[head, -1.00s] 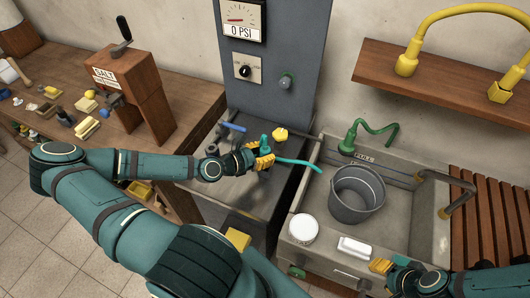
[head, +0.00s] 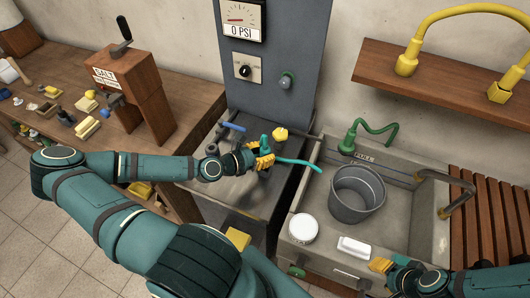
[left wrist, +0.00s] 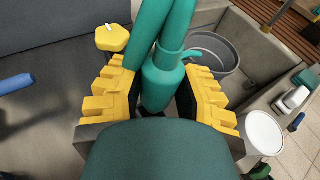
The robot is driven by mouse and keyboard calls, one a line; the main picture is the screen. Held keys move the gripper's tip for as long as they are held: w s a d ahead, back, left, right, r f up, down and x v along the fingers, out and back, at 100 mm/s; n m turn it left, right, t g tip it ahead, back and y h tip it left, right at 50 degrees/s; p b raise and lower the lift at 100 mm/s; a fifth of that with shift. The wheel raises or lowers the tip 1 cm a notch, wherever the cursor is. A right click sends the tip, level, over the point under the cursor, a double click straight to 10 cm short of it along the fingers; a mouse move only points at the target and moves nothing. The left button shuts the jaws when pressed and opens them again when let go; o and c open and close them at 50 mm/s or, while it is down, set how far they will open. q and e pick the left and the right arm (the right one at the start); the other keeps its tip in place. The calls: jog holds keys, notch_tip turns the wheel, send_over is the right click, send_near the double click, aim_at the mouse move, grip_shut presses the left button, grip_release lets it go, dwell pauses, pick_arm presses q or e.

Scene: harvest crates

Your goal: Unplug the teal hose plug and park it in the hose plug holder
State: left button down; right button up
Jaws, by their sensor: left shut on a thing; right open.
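The teal hose plug (left wrist: 163,82) stands between the yellow fingers of my left gripper (left wrist: 160,110) in the left wrist view. In the head view my left gripper (head: 262,160) is shut on the plug (head: 265,144) above the grey metal bench, and the teal hose (head: 305,162) runs from it to the right. Whether the plug's lower end is in a socket is hidden. My right gripper (head: 382,266) is open at the sink's front edge. I cannot make out the hose plug holder for certain.
The grey panel (head: 270,65) with a gauge reading 0 PSI stands behind the bench. A yellow knob (head: 280,133) and a blue-handled lever (head: 231,127) are close to my left gripper. The sink (head: 313,180) holds a grey bucket (head: 340,207); a white tub (head: 303,229) sits on its left front.

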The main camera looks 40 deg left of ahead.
pick_arm(q)
jog(key=shift+f+b, duration=1.55)
jog(key=shift+f, duration=0.5)
jog(key=c, duration=0.6)
grip_release()
jog(key=shift+c, duration=0.2)
jog(key=shift+v, duration=3.75)
